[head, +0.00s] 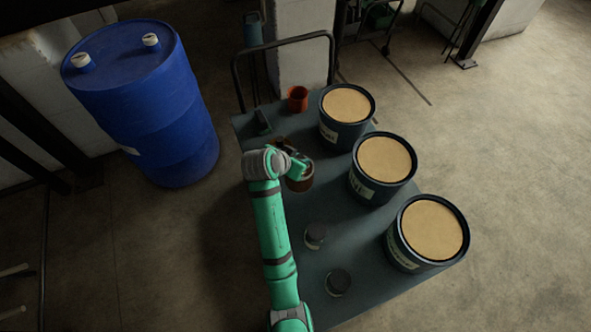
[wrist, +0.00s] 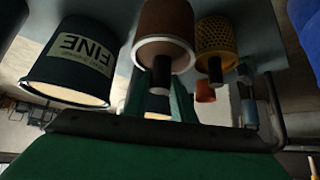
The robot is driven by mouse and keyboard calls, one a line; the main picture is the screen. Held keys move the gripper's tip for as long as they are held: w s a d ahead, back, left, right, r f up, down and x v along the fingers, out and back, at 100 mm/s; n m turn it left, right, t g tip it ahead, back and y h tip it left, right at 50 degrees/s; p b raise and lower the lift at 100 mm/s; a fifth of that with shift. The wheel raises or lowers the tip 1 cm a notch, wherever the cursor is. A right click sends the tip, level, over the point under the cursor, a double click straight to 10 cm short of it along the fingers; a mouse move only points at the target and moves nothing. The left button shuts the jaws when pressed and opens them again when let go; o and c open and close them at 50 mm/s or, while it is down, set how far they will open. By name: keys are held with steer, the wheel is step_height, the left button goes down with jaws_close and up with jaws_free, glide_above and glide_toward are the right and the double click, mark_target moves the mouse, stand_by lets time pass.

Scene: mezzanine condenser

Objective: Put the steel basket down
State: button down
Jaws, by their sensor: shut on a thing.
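My gripper (head: 297,163) is over the middle of the dark cart top. It is shut on the dark handle of a brown, round vessel with a pale rim (head: 300,184), which I take for the steel basket. This vessel fills the upper middle of the wrist view (wrist: 165,30), its handle pointing toward the fingers (wrist: 160,95). Its sides look smooth. I cannot tell whether its base touches the cart. A yellow perforated basket (wrist: 217,35) with a dark handle stands beside it, not held.
Three dark buckets with tan contents (head: 346,110) (head: 383,165) (head: 428,232) line the cart's right side. An orange cup (head: 298,98) stands at the back. Two small dark round pots (head: 315,236) (head: 338,282) stand nearer. A blue drum (head: 145,105) is left of the cart.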

steer(key=shift+s+a+f, duration=0.3)
steer(key=shift+a+f, duration=0.2)
steer(key=shift+f, duration=0.2)
steer(key=f, duration=0.3)
steer(key=shift+s+a+f, duration=0.1)
steer(key=shift+s+a, duration=0.15)
steer(key=shift+s, duration=0.05)
steer(key=shift+f, duration=0.3)
steer(key=c, duration=1.5)
jaws_free()
